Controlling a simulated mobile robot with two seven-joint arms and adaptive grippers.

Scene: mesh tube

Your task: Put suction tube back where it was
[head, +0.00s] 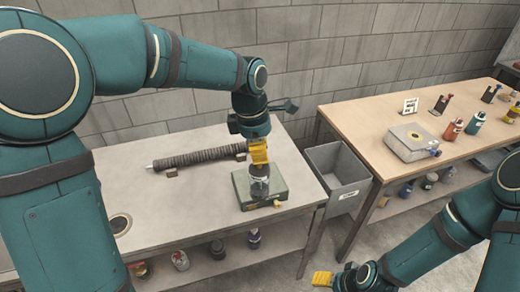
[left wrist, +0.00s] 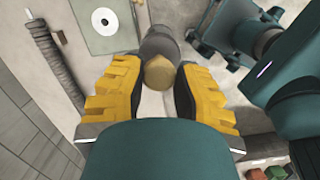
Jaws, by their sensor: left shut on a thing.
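A long ribbed grey-brown tube (head: 200,157) with a pale tip lies on small brown rests on the left table; its ribbed side also shows at the left of the left wrist view (left wrist: 52,55). My left gripper (head: 259,158) points down, to the right of the tube. It is shut on a grey cylinder with a tan end (left wrist: 158,73), which shows in the head view above the green box (head: 240,187). I cannot tell whether the cylinder touches the box. My right gripper (head: 322,279) is low at the bottom, away from the table; its fingers are too small to read.
The left table (head: 185,200) is clear in front of the tube, with a round hole at its front left. Several cans stand on its lower shelf. A grey bin (head: 338,178) stands between the tables. The right table (head: 375,115) holds a pale box (head: 411,143) and several bottles.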

